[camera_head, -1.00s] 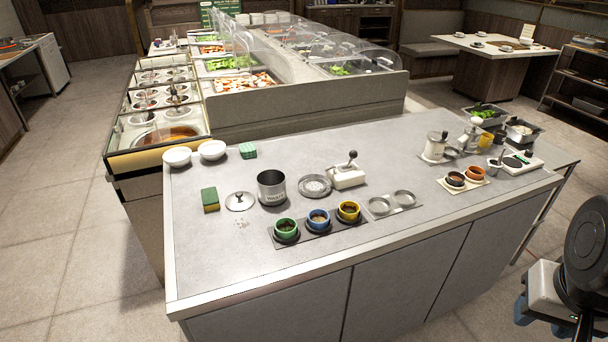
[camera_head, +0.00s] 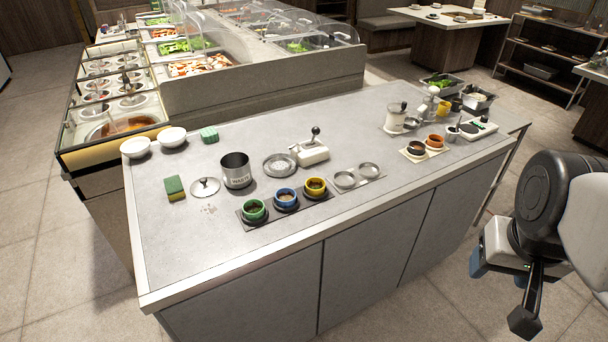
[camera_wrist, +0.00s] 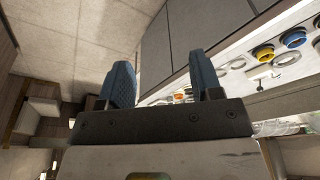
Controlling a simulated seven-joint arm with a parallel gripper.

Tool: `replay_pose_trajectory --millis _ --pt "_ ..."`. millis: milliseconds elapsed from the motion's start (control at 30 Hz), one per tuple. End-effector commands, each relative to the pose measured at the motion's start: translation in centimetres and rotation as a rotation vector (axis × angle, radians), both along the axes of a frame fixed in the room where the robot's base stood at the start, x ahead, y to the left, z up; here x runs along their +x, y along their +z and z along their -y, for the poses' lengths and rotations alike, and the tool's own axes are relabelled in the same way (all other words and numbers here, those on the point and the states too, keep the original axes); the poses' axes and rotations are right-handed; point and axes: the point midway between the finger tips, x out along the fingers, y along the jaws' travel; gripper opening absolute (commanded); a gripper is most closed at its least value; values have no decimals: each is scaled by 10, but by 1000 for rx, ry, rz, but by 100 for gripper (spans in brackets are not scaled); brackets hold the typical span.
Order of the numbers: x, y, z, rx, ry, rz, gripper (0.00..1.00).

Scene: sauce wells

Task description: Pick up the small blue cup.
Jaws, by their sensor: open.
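The small blue cup (camera_head: 286,198) stands upright on a dark tray (camera_head: 246,222) near the front edge of the counter. It has dark contents and sits between a green cup (camera_head: 254,210) on its left and a yellow cup (camera_head: 316,187) on its right. In the wrist view the blue cup (camera_wrist: 294,40) shows at the upper right, well away from the fingers. My gripper (camera_wrist: 160,90) is open and empty, with its two blue fingers apart. In the head view my arm is at the right, off the counter's front edge.
Two round holders (camera_head: 357,176) lie to the right. A sponge (camera_head: 175,188) and lid (camera_head: 205,187) lie left. The counter's front right is clear.

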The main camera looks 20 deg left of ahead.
Motion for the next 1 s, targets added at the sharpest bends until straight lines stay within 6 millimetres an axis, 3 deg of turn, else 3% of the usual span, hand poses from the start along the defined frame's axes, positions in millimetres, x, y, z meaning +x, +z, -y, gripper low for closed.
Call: replay_pose_trajectory --millis 33,200,667,867,1000 --pt "0 0 0 0 0 0 67" --pt "0 0 0 0 0 0 92" --pt "9 2 -4 9 -24 -5 92" --pt "37 6 -19 37 -109 -22 92" --pt "68 7 -37 66 -205 -39 92"
